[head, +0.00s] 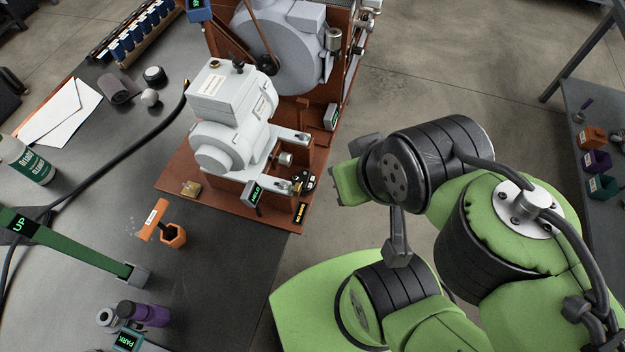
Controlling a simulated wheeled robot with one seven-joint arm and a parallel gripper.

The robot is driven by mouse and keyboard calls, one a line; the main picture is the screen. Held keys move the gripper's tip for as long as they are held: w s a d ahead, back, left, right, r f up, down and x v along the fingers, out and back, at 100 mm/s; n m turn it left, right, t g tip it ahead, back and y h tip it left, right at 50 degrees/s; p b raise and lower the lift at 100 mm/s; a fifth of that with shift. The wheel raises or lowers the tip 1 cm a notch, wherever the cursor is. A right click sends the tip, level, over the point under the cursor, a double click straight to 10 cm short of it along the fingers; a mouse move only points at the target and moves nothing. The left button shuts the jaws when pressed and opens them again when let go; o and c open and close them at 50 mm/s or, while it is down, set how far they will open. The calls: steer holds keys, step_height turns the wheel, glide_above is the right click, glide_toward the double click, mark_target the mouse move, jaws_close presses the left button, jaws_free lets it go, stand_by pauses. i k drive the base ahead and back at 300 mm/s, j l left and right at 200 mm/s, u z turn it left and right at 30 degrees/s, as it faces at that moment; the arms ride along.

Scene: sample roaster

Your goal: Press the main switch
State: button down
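The roaster (285,60) stands on a brown base at the top centre, with a pale grey motor housing (225,110) on its near side. I cannot tell for sure which part is the main switch. A small round black control (303,181) sits at the front right corner of the base, between small dark labelled tags.
A black cable (125,155) crosses the dark table. An orange holder (174,235), a green bar marked UP (70,243) and a purple bottle (140,313) are at the near left. A side table (605,130) is at the right. Bare floor (430,70) lies between.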

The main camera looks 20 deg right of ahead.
mark_target(303, 176)
steer(key=l+u, duration=0.1)
steer(key=u, duration=0.35)
steer(key=i+l+u, duration=0.1)
steer(key=u, duration=0.3)
steer(key=l+u, duration=0.25)
steer(key=u, duration=0.2)
steer(key=l+u, duration=0.15)
steer(key=u, duration=0.3)
steer(key=l+u, duration=0.15)
steer(key=u, duration=0.3)
